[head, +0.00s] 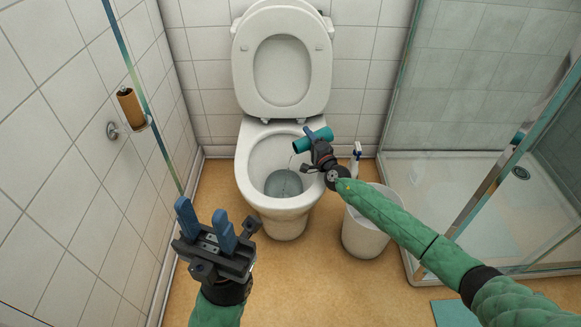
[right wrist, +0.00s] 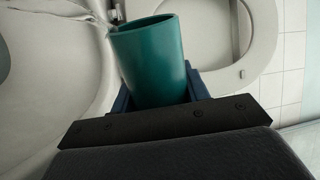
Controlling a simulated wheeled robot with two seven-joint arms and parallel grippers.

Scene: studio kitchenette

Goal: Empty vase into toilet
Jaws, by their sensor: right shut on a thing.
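The vase (head: 302,144) is a teal cylinder held above the toilet bowl, tipped on its side with its mouth to the left. A thin stream of liquid runs from its mouth into the bowl. My right gripper (head: 317,143) is shut on the vase; in the right wrist view the vase (right wrist: 152,62) sits between the blue fingers. The toilet (head: 252,165) is white with lid and seat raised, and water shows in its bowl. My left gripper (head: 206,224) is open and empty, in front of the toilet to the left.
A white bin (head: 362,236) stands right of the toilet under my right arm, with a spray bottle (head: 356,158) behind it. A glass shower enclosure (head: 480,165) is at the right. A paper roll (head: 131,107) hangs on the left wall. A teal mat (head: 454,313) lies at front right.

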